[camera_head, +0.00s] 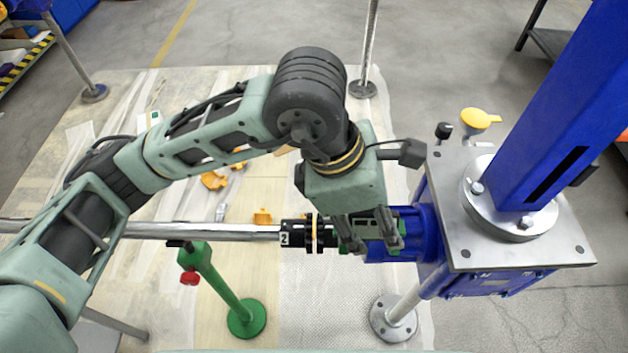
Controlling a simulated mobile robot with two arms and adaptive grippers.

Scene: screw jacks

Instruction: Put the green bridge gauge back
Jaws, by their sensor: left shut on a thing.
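My left gripper (371,243) reaches down over the shaft line, with its fingers beside the blue gearbox's input end. It is shut on the green bridge gauge (409,222), of which green parts show around the fingers. The middle of the gauge is hidden by the gripper. I cannot tell whether the gauge touches the parts under it. A black coupling (295,235) marked 2, with a brass-coloured ring, is just left of the gripper. My right gripper is not in view.
A blue screw jack (480,260) with a tall blue column stands at right. A steel shaft (200,231) runs in from the left above a green stand (225,285) with a red knob. Yellow pieces (262,216) lie on the mat below. A yellow cap (478,119) shows behind the jack.

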